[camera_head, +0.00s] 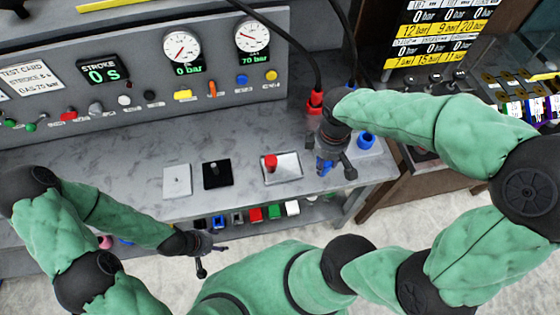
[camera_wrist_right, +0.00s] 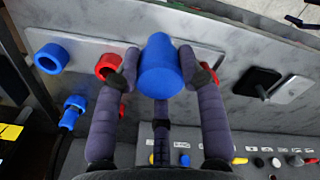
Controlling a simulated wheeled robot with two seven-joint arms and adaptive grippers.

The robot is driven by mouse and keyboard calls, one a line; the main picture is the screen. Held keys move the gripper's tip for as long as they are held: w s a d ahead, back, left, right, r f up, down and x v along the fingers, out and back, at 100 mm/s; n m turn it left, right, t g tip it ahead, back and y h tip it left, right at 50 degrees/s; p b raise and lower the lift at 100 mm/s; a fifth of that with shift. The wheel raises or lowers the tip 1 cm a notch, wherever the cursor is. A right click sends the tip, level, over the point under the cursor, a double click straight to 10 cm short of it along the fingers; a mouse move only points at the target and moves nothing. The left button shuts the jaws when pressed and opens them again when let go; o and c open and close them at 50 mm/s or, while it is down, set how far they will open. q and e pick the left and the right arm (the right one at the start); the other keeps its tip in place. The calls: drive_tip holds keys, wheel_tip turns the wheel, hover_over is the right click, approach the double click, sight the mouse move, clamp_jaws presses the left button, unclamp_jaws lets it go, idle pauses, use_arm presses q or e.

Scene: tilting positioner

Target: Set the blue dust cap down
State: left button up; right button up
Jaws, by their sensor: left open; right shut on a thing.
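My right gripper (camera_head: 330,168) is shut on the blue dust cap (camera_wrist_right: 160,67), which sits between its two fingertips in the right wrist view. In the head view the cap (camera_head: 324,166) shows partly below the gripper, over the right part of the bench top. Whether the cap touches the surface cannot be told. A light plate (camera_head: 290,171) with a red piece (camera_head: 270,162) lies to the left of this gripper. My left gripper (camera_head: 212,250) is open and empty, low in front of the bench.
A blue ring (camera_head: 366,140) stands right of the right gripper. A black plate (camera_head: 217,174) and a pale plate (camera_head: 177,181) lie further left. A red connector (camera_head: 316,99) with a black cable is behind. Small coloured blocks (camera_head: 255,214) line a lower shelf. Bench top left is clear.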

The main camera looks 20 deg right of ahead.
drive_tip(key=shift+w+a+f+b, duration=0.5)
drive_tip(key=shift+w+a+f, duration=0.15)
drive_tip(key=shift+w+f, duration=1.35)
drive_tip(key=shift+w+a+f+b, duration=0.45)
drive_tip(key=shift+w+a+f, duration=0.15)
drive_tip(key=shift+w+f, duration=1.35)
drive_tip(key=shift+w+a+f+b, duration=0.5)
drive_tip(key=shift+w+a+f, duration=0.15)
drive_tip(key=shift+w+f, duration=1.3)
drive_tip(key=shift+s+f, duration=0.2)
drive_tip(key=shift+s, duration=0.05)
drive_tip(key=shift+f, duration=0.15)
drive_tip(key=o, duration=1.1)
drive_tip(key=shift+o, duration=0.2)
